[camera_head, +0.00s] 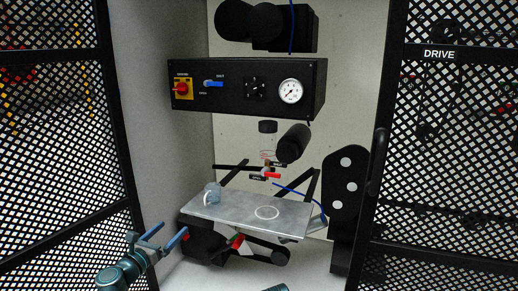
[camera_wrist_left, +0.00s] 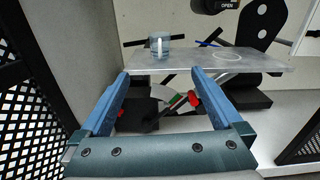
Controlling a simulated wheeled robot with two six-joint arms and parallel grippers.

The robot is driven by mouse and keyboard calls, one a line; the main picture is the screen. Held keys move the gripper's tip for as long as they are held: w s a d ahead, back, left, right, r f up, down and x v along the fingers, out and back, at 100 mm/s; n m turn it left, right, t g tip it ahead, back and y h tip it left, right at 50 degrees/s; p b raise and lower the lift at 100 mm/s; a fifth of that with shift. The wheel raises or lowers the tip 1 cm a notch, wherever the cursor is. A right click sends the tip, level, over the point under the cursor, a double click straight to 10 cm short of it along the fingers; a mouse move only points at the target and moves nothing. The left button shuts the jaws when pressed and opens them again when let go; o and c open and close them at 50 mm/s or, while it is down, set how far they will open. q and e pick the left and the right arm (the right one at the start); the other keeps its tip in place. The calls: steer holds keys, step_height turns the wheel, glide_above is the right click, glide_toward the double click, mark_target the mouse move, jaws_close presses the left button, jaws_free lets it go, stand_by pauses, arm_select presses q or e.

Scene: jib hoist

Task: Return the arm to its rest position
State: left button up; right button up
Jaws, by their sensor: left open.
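My left arm comes in from the lower left in the head view. Its gripper (camera_head: 174,229) has two blue fingers spread apart with nothing between them. It is in front of and below the left end of the grey shelf (camera_head: 230,216). In the left wrist view the open fingers (camera_wrist_left: 161,73) point toward the shelf's front edge, with a clear gap between the tips. A small teal part at the bottom edge of the head view seems to be mine, but no right gripper fingers show.
A clear cup (camera_head: 212,193) stands on the shelf's left side, beside a white ring mark (camera_head: 267,212). A red-handled valve (camera_head: 270,174) hangs above. A black control panel (camera_head: 247,88) is higher up. Mesh doors (camera_head: 440,170) flank the bay. Black linkage and a red-green part are below the shelf.

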arm_select(q)
steer(key=s+d+f+m+g+h, duration=0.1)
steer(key=s+d+f+m+g, duration=0.35)
steer(key=d+f+m, duration=0.35)
steer(key=s+d+f+m+g, duration=0.3)
steer(key=d+f+m+g, duration=0.25)
steer(key=m, duration=0.55)
steer(key=s+a+f+m+g+y, duration=0.3)
steer(key=s+f+m+g+y, duration=0.5)
steer(key=s+m, duration=0.5)
steer(key=s+d+m, duration=0.4)
steer(key=d+m, duration=0.1)
steer(key=d, duration=0.6)
step_height(320, 180, up, 38)
steer(key=p, duration=3.8)
steer(key=shift+a+f+t, duration=0.15)
steer(key=shift+f+t, duration=0.1)
steer(key=shift+t, duration=0.15)
arm_select(e)
step_height(320, 180, up, 38)
steer(key=shift+s+a, duration=0.15)
steer(key=shift+s, duration=0.15)
steer(key=shift+f, duration=0.15)
